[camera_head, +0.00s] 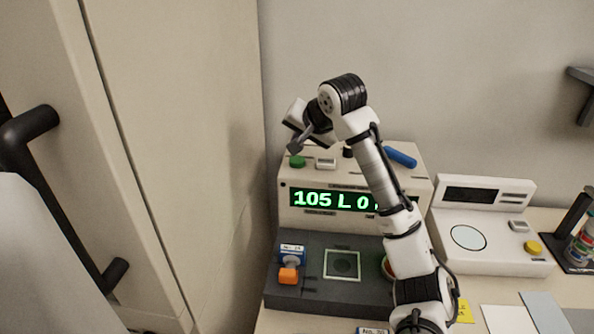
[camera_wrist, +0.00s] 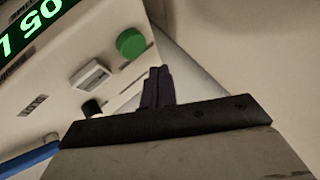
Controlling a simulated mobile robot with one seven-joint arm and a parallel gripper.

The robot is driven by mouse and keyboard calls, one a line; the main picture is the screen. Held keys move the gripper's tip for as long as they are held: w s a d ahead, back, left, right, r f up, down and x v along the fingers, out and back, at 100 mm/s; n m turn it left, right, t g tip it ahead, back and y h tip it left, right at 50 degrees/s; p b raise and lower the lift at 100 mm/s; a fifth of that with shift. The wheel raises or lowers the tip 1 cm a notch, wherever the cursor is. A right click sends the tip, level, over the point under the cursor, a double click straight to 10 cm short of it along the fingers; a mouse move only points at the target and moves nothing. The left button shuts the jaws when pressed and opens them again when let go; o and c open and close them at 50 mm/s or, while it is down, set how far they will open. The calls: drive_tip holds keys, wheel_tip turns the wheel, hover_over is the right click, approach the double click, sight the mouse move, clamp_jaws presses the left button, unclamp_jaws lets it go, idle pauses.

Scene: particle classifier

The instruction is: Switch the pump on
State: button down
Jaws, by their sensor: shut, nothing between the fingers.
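The machine (camera_head: 300,218) is a beige box on a dark grey base with a lit green display (camera_head: 335,201), which reads "105 L 0" before my arm hides the rest. A round green button (camera_head: 297,161) is at the left of its top, beside a pale rectangular switch (camera_head: 326,164). No readable label says which control is the pump's. My gripper (camera_head: 293,148) is shut and empty, just above the green button in the head view. In the wrist view the shut fingers (camera_wrist: 158,87) point toward the green button (camera_wrist: 131,43), with the pale switch (camera_wrist: 90,74) to its left. Contact cannot be told.
A black knob (camera_head: 348,152) and a blue handle (camera_head: 400,158) are further right on the machine's top. An orange-and-blue part (camera_head: 289,272) sits on the base. A white instrument (camera_head: 490,225) stands to the right. A tall cabinet (camera_head: 190,150) is close on the left.

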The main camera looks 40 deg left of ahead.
sight(295, 158)
drive_tip(key=shift+f, duration=1.2)
drive_tip(key=shift+f, duration=0.2)
idle(0.9)
drive_tip(key=shift+f, duration=0.25)
drive_tip(key=shift+f+b, duration=0.5)
drive_tip(key=shift+f, duration=0.35)
idle(1.1)
drive_tip(key=shift+r, duration=0.1)
drive_tip(key=shift+r+p, duration=1.15)
drive_tip(key=shift+p, duration=0.1)
wheel_tip(295, 158, up, 5)
drive_tip(key=p, duration=0.5)
drive_tip(key=shift+r, duration=0.1)
